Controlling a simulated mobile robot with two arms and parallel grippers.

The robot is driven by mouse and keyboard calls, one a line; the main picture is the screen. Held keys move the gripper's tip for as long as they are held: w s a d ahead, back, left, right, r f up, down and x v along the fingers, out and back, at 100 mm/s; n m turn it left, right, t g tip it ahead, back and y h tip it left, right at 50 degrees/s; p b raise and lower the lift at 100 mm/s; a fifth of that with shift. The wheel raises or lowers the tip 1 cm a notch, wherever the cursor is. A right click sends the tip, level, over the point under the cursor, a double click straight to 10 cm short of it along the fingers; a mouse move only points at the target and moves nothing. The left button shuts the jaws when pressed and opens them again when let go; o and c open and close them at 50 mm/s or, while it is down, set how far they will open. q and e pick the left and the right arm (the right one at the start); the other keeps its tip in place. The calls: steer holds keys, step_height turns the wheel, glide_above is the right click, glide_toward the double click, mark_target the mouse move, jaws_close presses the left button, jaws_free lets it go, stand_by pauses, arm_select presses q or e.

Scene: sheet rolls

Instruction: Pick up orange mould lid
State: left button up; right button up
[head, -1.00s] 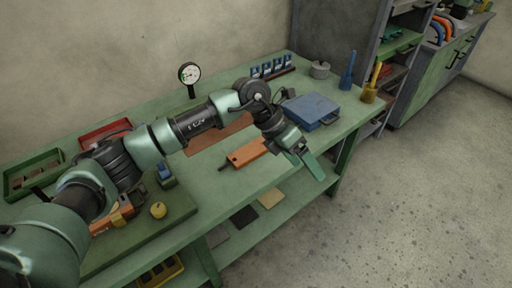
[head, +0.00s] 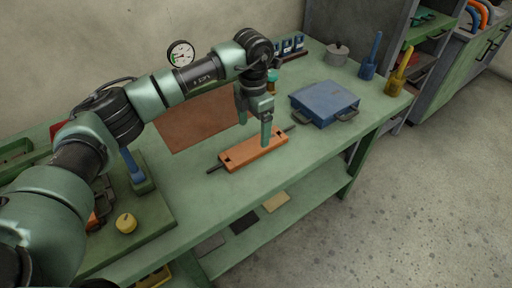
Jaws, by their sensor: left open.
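The orange mould lid (head: 240,157) is a flat orange bar with a dark handle at each end, lying on the green workbench. My left gripper (head: 266,138) points down over its right half, its fingers at or just above the lid's top. The gripper is open. From this angle I cannot tell whether the fingers touch the lid. My right gripper is not in view.
A blue case (head: 324,102) with dark handles lies to the right of the lid. A yellow knob (head: 126,223) is on the green board at front left. A grey pot (head: 336,54) and a blue brush (head: 370,58) stand at the back right.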

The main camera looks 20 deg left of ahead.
mark_target(254, 145)
arm_select(q)
steer(key=shift+s+f, duration=0.25)
steer(key=shift+f, duration=0.55)
step_height(254, 145, down, 4)
steer(key=shift+w+d+r+p, duration=0.1)
steer(key=shift+w+r+p, duration=0.05)
steer(key=shift+p, duration=0.55)
steer(key=shift+f, duration=0.45)
steer(key=shift+c, duration=0.3)
jaws_close()
steer(key=shift+w+r, duration=0.1)
